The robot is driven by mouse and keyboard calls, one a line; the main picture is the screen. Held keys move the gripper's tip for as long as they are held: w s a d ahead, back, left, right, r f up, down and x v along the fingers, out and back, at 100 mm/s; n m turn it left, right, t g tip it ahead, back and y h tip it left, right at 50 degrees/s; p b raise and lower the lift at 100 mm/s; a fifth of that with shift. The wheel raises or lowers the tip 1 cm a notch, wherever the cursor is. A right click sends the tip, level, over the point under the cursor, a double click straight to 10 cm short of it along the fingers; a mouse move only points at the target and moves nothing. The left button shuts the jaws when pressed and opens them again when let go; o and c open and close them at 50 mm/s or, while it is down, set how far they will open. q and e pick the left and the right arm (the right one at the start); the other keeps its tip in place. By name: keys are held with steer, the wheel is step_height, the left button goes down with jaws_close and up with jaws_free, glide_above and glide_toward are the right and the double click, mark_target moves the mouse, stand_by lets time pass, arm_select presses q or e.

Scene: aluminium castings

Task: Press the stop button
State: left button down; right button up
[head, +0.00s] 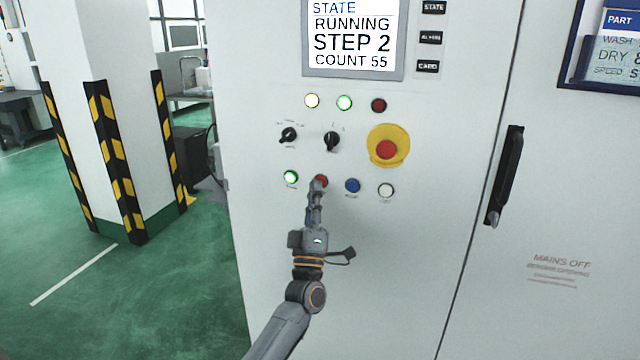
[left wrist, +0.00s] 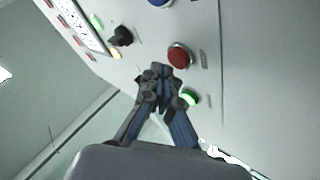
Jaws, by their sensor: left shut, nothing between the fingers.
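A small red button (head: 322,180) sits in the lower row of the white panel, between a lit green button (head: 291,177) and a blue button (head: 352,186). It also shows in the left wrist view (left wrist: 180,57). Its label is too small to read. My left gripper (head: 317,186) is shut and empty, with its tips at the red button and partly covering it in the head view. In the left wrist view the fingertips (left wrist: 160,72) are close beside the button; I cannot tell whether they touch it. My right gripper is not in view.
A larger red mushroom button (head: 386,149) on a yellow disc is above right. Two black knobs (head: 332,140) and a white button (head: 386,190) are nearby. The display (head: 352,40) reads RUNNING, STEP 2, COUNT 55. A black door handle (head: 505,175) sticks out at right.

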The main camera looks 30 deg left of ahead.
arm_select(q)
steer(key=shift+w+a, duration=0.1)
steer(key=shift+w, duration=0.25)
steer(key=shift+w+a+b, duration=0.1)
steer(key=shift+w+b, duration=0.3)
steer(key=shift+b, duration=0.15)
stand_by(0.4)
steer(key=shift+s, duration=0.1)
steer(key=shift+s+d+p, duration=0.25)
steer(key=shift+s+p, duration=0.3)
steer(key=shift+s, duration=0.2)
steer(key=s+p, duration=0.1)
steer(key=s, duration=0.1)
steer(key=s+d+p, duration=0.1)
steer(key=s, duration=0.2)
steer(key=shift+p, duration=0.35)
steer(key=shift+w+f, duration=0.1)
stand_by(0.6)
